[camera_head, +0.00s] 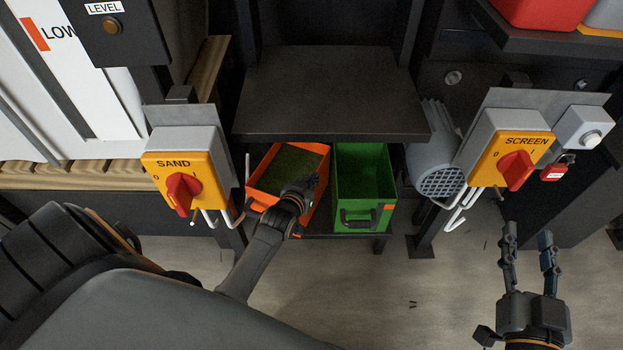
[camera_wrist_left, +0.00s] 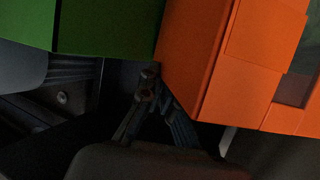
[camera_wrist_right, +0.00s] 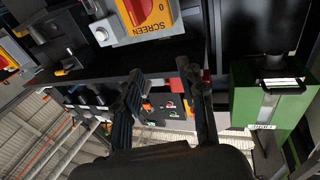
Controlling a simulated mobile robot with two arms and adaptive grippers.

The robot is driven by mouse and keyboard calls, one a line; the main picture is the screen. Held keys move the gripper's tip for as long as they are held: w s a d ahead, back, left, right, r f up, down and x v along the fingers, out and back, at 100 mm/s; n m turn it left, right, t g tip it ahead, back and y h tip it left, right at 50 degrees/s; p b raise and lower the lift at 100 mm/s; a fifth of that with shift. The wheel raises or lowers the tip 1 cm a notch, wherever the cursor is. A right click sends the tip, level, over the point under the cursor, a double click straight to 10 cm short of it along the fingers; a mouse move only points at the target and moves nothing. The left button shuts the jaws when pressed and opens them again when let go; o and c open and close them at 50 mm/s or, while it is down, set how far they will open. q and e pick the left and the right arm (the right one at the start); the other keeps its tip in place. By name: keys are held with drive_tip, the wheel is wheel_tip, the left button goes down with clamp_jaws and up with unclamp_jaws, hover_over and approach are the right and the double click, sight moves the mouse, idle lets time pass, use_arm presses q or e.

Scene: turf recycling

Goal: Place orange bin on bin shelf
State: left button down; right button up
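The orange bin (camera_head: 262,187), holding a layer of green material, stands on a low dark shelf (camera_head: 345,236) beneath a dark plate. Its orange wall also fills the upper right of the left wrist view (camera_wrist_left: 230,75). My left gripper (camera_head: 308,184) is at the bin's right front corner and covers part of it. In the left wrist view my left fingertips (camera_wrist_left: 148,76) come together in the gap between the green and orange bins, with nothing seen between them. I cannot tell whether they touch the orange bin. My right gripper (camera_head: 528,232) is open and empty above the floor.
An empty green bin (camera_head: 362,218) stands close to the right of the orange bin. The SAND switch box (camera_head: 183,175) is to the left and the SCREEN box (camera_head: 510,155) to the right. The dark plate (camera_head: 330,90) overhangs the bins. The floor in front is mostly clear.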

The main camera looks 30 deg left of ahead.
use_arm(q)
drive_tip(key=shift+w, duration=0.1)
use_arm(e)
drive_tip(key=shift+r, duration=0.35)
use_arm(q)
drive_tip(key=shift+f, duration=0.1)
drive_tip(key=c, duration=1.4)
unclamp_jaws()
drive_tip(key=shift+c, duration=0.2)
drive_tip(key=o, duration=0.3)
drive_tip(key=shift+f, duration=0.25)
drive_tip(key=shift+r, duration=0.1)
use_arm(e)
drive_tip(key=shift+a+r+t, duration=0.1)
drive_tip(key=shift+r+t, duration=0.05)
drive_tip(key=shift+t, duration=0.15)
use_arm(q)
drive_tip(key=v, duration=1.2)
